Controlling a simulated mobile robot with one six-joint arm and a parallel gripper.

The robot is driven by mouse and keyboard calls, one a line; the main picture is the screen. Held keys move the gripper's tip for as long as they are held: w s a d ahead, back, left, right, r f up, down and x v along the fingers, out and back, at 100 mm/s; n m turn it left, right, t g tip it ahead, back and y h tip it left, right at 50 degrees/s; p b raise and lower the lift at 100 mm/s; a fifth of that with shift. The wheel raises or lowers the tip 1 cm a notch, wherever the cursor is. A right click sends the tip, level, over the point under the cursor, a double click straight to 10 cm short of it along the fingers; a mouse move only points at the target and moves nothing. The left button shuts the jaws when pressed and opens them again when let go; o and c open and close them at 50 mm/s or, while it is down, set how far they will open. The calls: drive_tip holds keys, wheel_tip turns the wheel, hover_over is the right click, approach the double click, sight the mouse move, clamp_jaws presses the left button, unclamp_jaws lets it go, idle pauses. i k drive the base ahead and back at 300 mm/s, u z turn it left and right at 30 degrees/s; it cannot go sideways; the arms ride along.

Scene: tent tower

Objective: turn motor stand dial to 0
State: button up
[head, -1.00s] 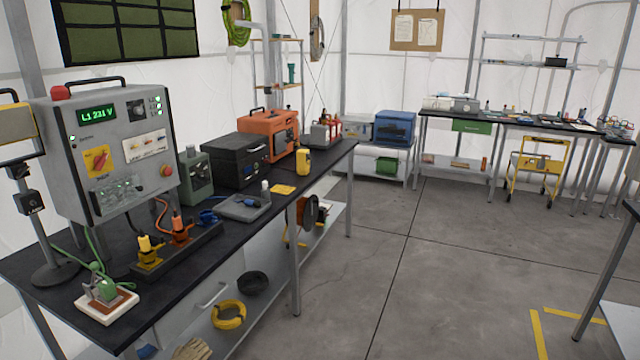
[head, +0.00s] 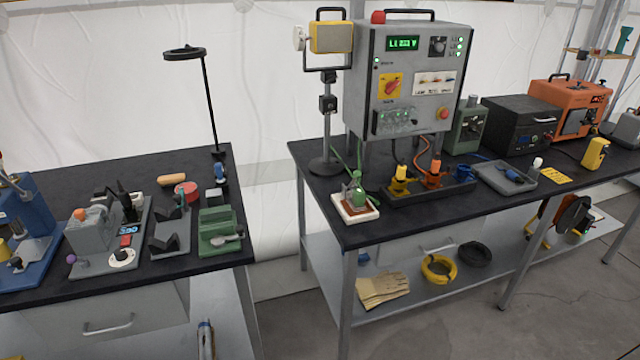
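A grey stand (head: 92,238) sits on the left bench in the head view and looks like the motor stand. It has a grey motor-like block with an orange part on top and a small red and blue display. A white round dial (head: 122,258) with a dark centre is at its front right corner. The dial's markings and setting are too small to read. My gripper is not in view.
A blue machine (head: 30,235) stands left of the stand; a green vise-like device (head: 218,232) and a dark bracket (head: 172,232) stand right. A black ring lamp (head: 207,95) rises behind. A gap separates this bench from the right bench (head: 400,215) with a grey control panel (head: 405,75).

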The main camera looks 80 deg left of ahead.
sight(120, 253)
drive_tip(key=z, duration=0.7)
drive_tip(key=k, duration=0.15)
drive_tip(key=u, duration=2.4)
drive_tip(key=k, duration=0.15)
drive_tip(key=u, duration=2.3)
drive_tip(key=k, duration=0.35)
drive_tip(key=u, duration=1.35)
